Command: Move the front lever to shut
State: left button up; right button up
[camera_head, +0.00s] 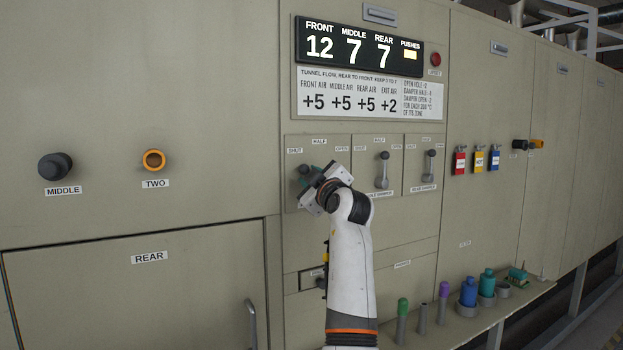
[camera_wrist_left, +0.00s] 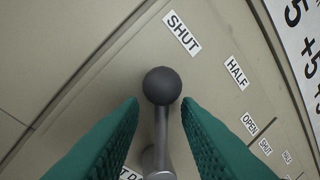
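The front lever has a dark round knob (camera_wrist_left: 162,86) on a grey shaft, seen close up in the left wrist view. The shaft leans toward the SHUT label (camera_wrist_left: 182,32), away from HALF (camera_wrist_left: 236,73) and OPEN (camera_wrist_left: 249,124). My left gripper's green fingers (camera_wrist_left: 160,108) stand one on each side of the shaft just below the knob, with small gaps visible on both sides. In the head view the front knob (camera_head: 304,170) shows at the left of its panel, and my left gripper (camera_head: 314,176) covers the rest of the lever. My right gripper is not in view.
The middle damper lever (camera_head: 383,170) and rear damper lever (camera_head: 430,166) stand upright just right of my gripper. A shelf (camera_head: 455,328) below holds several coloured bottles and cylinders. Above, a display (camera_head: 358,46) reads front 12, middle 7, rear 7.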

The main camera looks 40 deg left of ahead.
pick_arm(q)
jog(key=b+v, duration=0.3)
jog(key=v, duration=0.9)
jog(key=shift+a, duration=0.15)
